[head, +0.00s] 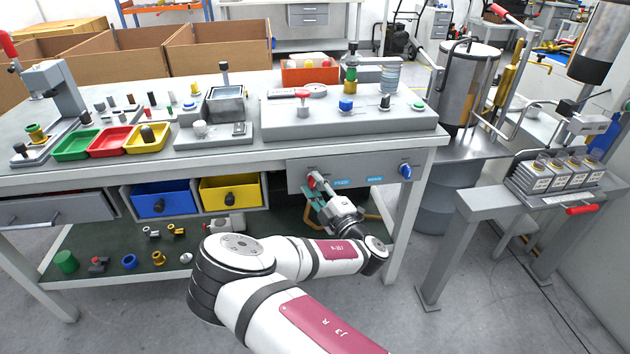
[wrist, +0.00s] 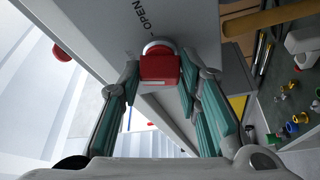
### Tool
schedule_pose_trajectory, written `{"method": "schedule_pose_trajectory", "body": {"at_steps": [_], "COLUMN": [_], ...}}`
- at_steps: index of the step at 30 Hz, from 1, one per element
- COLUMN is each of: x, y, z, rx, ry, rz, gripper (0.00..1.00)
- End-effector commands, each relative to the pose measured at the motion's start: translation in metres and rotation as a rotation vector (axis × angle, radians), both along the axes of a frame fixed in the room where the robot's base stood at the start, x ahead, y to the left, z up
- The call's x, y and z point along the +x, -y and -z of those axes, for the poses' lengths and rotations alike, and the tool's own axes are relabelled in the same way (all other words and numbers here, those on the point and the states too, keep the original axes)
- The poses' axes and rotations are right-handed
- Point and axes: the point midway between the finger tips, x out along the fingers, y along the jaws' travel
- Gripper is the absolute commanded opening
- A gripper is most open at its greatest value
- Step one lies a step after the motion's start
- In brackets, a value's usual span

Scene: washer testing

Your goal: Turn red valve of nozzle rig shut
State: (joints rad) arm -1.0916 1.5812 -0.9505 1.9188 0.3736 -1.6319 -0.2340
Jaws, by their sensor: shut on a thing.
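The red valve (head: 311,180) is a red knob on the grey panel (head: 352,166) under the front edge of the bench. In the wrist view the red valve (wrist: 160,68) stands out on a pale round collar, with the word "OPEN" printed on the panel beside it. My gripper (head: 316,188) reaches up to the panel from below right. In the wrist view my gripper (wrist: 160,75) has its teal-padded fingers on both sides of the knob, shut on it. The fingers hide part of the knob in the head view.
A blue knob (head: 405,171) sits at the panel's right end. Blue (head: 163,203) and yellow (head: 230,196) bins hang left of the panel. A grey stand (head: 470,205) with a red handle (head: 581,209) is at the right. The bench leg (head: 400,235) is close to my arm.

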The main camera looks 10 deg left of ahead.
Motion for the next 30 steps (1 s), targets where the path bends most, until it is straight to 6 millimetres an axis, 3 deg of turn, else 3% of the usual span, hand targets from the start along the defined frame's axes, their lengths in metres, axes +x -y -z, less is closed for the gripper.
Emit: {"method": "schedule_pose_trajectory", "body": {"at_steps": [13,30], "x": [-0.0001,0.0004], "y": [0.0004,0.0001], "z": [-0.0019,-0.0004], "rx": [-0.28,-0.349], "ry": [0.08,0.101], "rz": [0.002,0.001], "gripper": [0.03,0.03]}}
